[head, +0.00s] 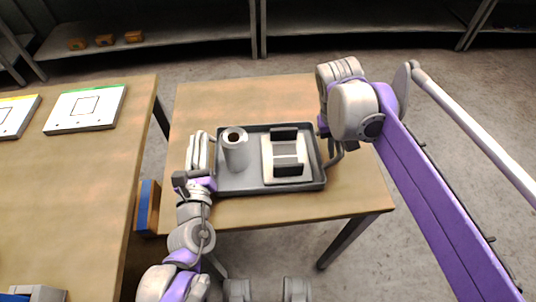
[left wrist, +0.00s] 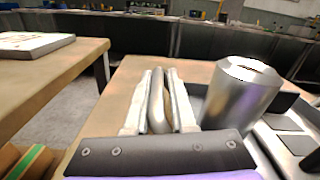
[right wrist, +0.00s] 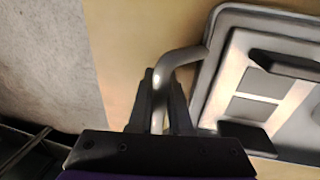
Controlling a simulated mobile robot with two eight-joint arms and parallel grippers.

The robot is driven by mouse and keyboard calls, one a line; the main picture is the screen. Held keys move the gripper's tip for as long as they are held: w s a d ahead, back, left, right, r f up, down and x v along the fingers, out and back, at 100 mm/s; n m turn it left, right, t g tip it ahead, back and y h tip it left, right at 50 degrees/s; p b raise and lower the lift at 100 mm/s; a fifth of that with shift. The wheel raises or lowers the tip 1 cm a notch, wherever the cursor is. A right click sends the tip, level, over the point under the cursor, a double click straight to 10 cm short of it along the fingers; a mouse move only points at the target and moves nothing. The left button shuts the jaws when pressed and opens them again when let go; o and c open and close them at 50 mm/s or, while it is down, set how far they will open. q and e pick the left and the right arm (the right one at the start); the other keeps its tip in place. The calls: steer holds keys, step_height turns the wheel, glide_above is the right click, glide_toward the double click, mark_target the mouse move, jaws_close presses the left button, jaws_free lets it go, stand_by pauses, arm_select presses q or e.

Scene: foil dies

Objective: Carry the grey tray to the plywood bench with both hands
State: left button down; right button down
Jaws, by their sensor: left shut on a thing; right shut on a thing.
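The grey tray (head: 255,187) is over the small wood-topped table (head: 240,102); I cannot tell if it touches the top. It carries a silver hollow cylinder (head: 236,153), standing upright, and a pale block (head: 269,166) with dark bars. My left gripper (head: 199,158) is shut on the tray's left handle, seen between its fingers in the left wrist view (left wrist: 157,108). My right gripper (head: 330,150) is shut on the right handle, which shows in the right wrist view (right wrist: 180,58). The right arm partly hides the tray's right side.
A longer wood-topped bench (head: 75,190) stands at the left, across a narrow gap. White panels, one with a green edge (head: 86,107), lie on its far part. A blue-and-wood piece (head: 147,206) is by its near right side. Grey shelves (head: 160,32) stand behind.

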arm_select(q)
steer(key=shift+s+a, duration=0.1)
steer(key=shift+a, duration=0.15)
arm_select(e)
steer(key=shift+d+r, duration=0.1)
steer(key=shift+d, duration=0.15)
